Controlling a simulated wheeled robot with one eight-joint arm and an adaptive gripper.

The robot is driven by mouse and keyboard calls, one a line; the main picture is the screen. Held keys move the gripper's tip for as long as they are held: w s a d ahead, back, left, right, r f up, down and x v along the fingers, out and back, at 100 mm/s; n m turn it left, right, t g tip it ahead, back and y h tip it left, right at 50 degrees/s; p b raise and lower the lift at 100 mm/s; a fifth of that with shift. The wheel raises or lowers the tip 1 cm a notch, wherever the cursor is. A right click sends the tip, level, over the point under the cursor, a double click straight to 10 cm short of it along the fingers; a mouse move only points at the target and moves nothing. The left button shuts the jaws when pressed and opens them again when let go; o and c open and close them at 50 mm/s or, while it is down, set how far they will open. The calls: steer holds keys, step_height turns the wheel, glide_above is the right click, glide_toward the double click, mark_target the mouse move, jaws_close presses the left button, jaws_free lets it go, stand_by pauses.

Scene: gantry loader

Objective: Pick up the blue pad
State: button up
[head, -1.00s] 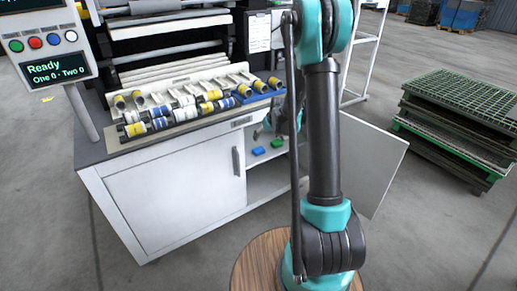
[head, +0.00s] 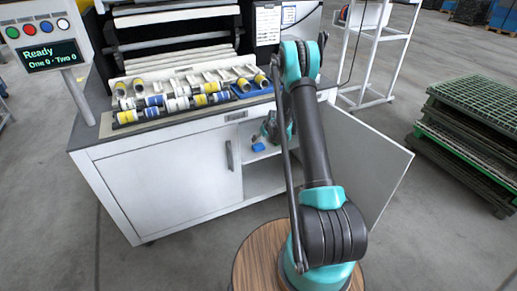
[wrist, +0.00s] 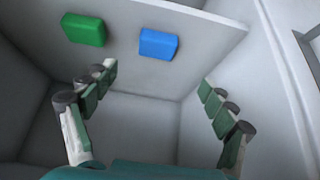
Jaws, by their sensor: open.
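The blue pad (wrist: 158,44) lies on a light shelf (wrist: 200,68) inside the cabinet, ahead of my gripper in the wrist view. In the head view the blue pad (head: 258,147) shows on the shelf in the open cabinet bay. My gripper (wrist: 158,85) is open and empty, its two fingers spread wide to the left and right. The pad is beyond the fingertips, between their lines and apart from them. In the head view my arm hides part of the bay.
A green pad (wrist: 84,29) lies left of the blue pad on the same shelf. Cabinet walls close in on both sides. The open cabinet door (head: 372,165) stands at the right. Several rollers with yellow and blue bands lie on the counter above.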

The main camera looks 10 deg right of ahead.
glide_above(259, 146)
steer(key=s, duration=0.3)
step_height(259, 146, down, 6)
steer(key=shift+d+r, duration=0.1)
steer(key=shift+d, duration=0.05)
steer(key=shift+d+x, duration=0.1)
steer(key=shift+x, duration=1.25)
steer(key=shift+d+x, duration=0.15)
steer(key=shift+x, duration=1.2)
steer(key=shift+w, duration=0.1)
steer(key=shift+c, duration=0.2)
steer(key=shift+r, duration=0.1)
steer(key=c, duration=1)
